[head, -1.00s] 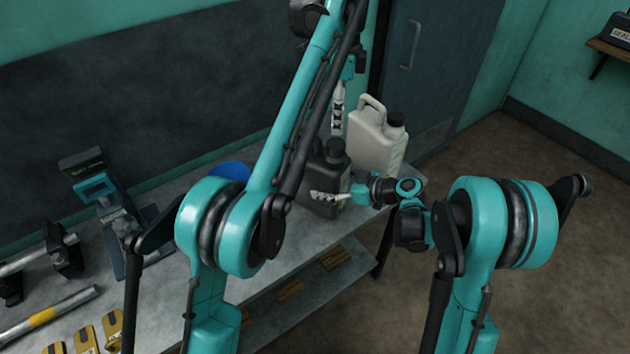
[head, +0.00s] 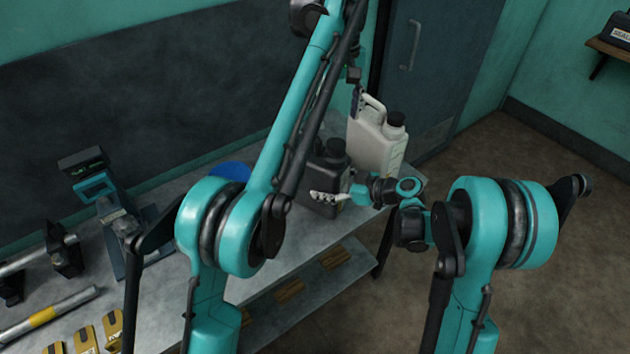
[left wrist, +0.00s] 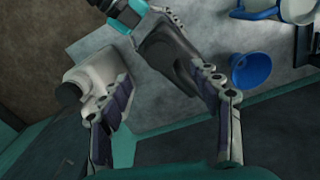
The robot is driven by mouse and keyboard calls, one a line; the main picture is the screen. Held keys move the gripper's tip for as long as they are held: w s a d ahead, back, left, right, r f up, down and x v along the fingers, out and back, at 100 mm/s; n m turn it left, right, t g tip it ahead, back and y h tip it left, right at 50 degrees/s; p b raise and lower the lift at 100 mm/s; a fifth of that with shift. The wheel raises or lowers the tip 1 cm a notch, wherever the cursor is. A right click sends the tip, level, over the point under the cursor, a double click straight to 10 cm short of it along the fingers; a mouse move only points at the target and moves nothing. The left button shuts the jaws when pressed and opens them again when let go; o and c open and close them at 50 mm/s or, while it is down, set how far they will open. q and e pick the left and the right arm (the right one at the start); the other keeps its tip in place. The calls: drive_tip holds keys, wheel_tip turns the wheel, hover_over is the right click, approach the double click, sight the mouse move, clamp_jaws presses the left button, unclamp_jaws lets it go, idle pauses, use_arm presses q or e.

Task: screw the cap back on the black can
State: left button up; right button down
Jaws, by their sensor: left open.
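The black can (head: 326,178) stands upright on the grey bench with a black cap (head: 335,147) at its mouth; how tight it sits I cannot tell. My right gripper (head: 330,196) lies across the can's lower body from the right and appears shut on it. My left gripper (head: 356,104) is above the can's far side, beside the white can's handle, partly hidden by my arm. In the left wrist view it is open (left wrist: 161,75), its fingers spread wide. The black can (left wrist: 166,52) shows between and beyond the fingers, and nothing is held.
A white can (head: 374,142) with a dark cap stands right behind the black can; one left finger overlaps it in the left wrist view. A blue funnel (left wrist: 250,69) lies near the other finger. A scale-like device (head: 100,190), tubes and yellow tags occupy the bench's left.

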sight(336, 143)
use_arm(q)
drive_tip(key=shift+n, duration=1.2)
drive_tip(key=shift+f, duration=0.1)
drive_tip(key=shift+f, duration=3.9)
drive_tip(key=c, duration=1.2)
